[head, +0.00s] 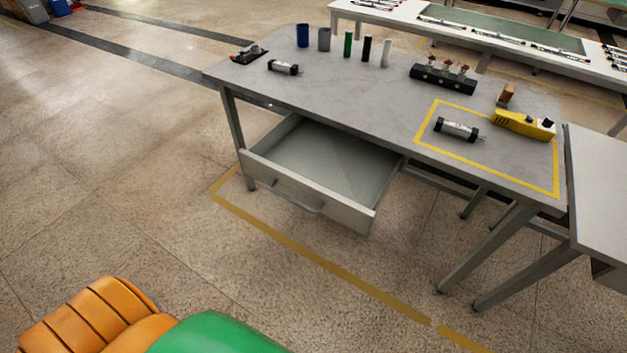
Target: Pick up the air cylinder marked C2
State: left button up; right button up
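Two air cylinders, each with a pale body and dark end caps, lie on the grey workbench (340,85). One air cylinder (284,67) lies near the bench's left end. The other air cylinder (456,129) lies inside the yellow taped rectangle (427,112) at the right. Any marking on them is too small to read, so I cannot tell which is C2. Neither of my grippers shows in the head view.
An open, empty drawer (310,206) juts from the bench front. A yellow tool (523,124), a brown block (507,94), a dark valve manifold (443,79) and several upright tubes (348,44) stand on the bench. A second table (600,190) adjoins at right. Floor at left is clear.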

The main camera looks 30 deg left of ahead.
aim_at(457, 128)
jog(key=i+l, duration=0.3)
jog(key=i, duration=0.15)
jog(key=i+l, duration=0.3)
jog(key=i+l+z, duration=0.1)
jog(key=i+l, duration=0.2)
jog(key=i, duration=0.25)
